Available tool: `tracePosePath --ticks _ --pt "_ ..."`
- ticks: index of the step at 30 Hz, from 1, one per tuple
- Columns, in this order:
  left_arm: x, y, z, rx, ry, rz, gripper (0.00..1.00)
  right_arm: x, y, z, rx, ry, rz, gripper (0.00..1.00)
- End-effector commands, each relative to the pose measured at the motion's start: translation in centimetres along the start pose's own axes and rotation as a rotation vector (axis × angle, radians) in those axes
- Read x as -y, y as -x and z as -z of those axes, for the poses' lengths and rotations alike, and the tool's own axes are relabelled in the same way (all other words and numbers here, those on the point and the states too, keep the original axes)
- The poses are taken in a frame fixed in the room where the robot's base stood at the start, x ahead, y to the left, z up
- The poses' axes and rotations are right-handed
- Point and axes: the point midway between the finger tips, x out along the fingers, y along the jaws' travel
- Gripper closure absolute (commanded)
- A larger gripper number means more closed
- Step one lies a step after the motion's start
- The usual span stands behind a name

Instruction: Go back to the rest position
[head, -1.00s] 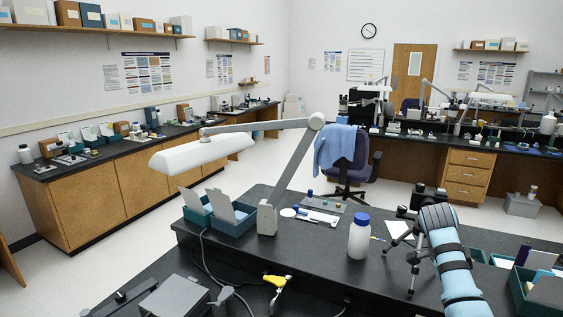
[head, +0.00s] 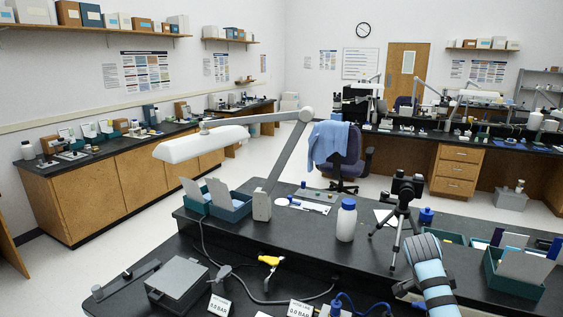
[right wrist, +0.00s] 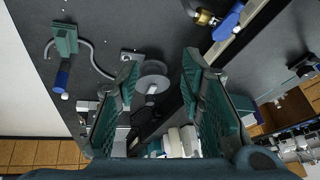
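My right arm (head: 432,283), light blue with dark bands, comes up from the lower right in the head view; its gripper cannot be made out there. In the right wrist view my right gripper (right wrist: 160,68) is open, its two teal fingers wide apart. Nothing is held between them. Behind the fingers are a dark bench surface and a round grey part (right wrist: 152,84), which look apart from the fingers. My left gripper and left arm are not in view.
A blue chair (head: 336,150) stands behind. Floor lies open at left.

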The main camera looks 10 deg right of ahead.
Motion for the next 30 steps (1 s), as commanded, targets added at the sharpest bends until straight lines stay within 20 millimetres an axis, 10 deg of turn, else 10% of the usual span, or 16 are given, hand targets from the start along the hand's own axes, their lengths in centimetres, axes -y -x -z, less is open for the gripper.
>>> tracePosePath --ticks 8,16,30 --pt "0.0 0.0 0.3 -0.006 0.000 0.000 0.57 -5.4 -4.5 -5.8 0.021 0.444 0.085 0.65" --pt "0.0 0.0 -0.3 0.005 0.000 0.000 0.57 -15.3 -7.2 -12.1 0.072 1.010 0.222 0.65" --pt "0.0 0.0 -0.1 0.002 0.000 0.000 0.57 -32.3 -2.5 -16.1 0.119 1.744 0.519 0.65"
